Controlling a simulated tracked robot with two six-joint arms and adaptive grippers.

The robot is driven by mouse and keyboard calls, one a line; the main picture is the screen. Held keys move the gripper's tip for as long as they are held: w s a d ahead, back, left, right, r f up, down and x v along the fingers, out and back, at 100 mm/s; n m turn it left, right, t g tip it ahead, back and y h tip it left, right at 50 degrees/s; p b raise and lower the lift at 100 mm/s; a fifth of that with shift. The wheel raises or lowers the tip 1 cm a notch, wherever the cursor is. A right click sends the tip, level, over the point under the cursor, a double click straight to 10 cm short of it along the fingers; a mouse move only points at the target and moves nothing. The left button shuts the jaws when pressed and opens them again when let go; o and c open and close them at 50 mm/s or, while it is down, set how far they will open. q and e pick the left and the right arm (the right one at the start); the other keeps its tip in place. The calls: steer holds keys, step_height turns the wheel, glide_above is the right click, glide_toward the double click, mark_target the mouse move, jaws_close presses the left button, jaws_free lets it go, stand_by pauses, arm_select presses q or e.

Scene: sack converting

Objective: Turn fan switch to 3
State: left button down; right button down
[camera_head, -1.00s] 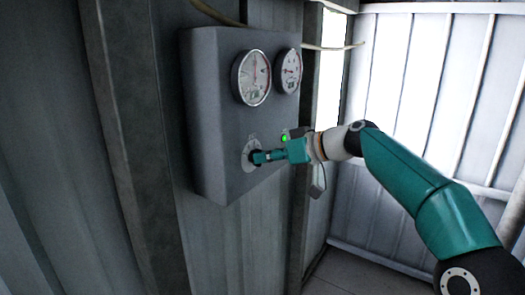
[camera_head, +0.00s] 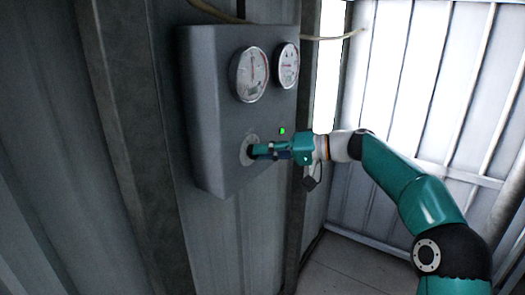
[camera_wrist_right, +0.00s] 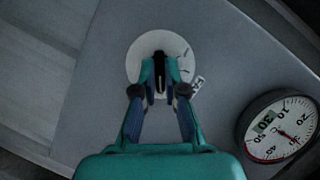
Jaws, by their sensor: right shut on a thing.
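The fan switch is a dark knob on a round pale dial plate (camera_wrist_right: 137,62), low on the front of a grey control box (camera_head: 212,110). The dial plate also shows in the head view (camera_head: 247,143). My right gripper (camera_wrist_right: 160,72) is shut on the dark knob (camera_wrist_right: 159,64), its two teal fingers on either side of it. In the head view the right gripper (camera_head: 256,150) reaches the box from the right and hides most of the knob. Marks and a small label show at the dial's edge; the switch position is not readable. My left gripper is not in view.
Two round gauges (camera_head: 249,74) (camera_head: 287,66) sit above the switch. A small green light (camera_head: 282,130) is just above my right gripper. A cable (camera_head: 335,38) runs over the box. A metal post (camera_head: 128,120) stands left of the box. Open floor (camera_head: 350,265) lies at lower right.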

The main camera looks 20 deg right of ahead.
steer(key=shift+a+f, duration=0.1)
steer(key=shift+f, duration=0.35)
steer(key=c, duration=1.3)
jaws_free()
steer(key=shift+r, duration=0.1)
steer(key=shift+o, duration=0.3)
steer(key=shift+r, duration=0.15)
steer(key=v, duration=1.2)
steer(key=shift+f, duration=0.3)
steer(key=shift+w, duration=0.15)
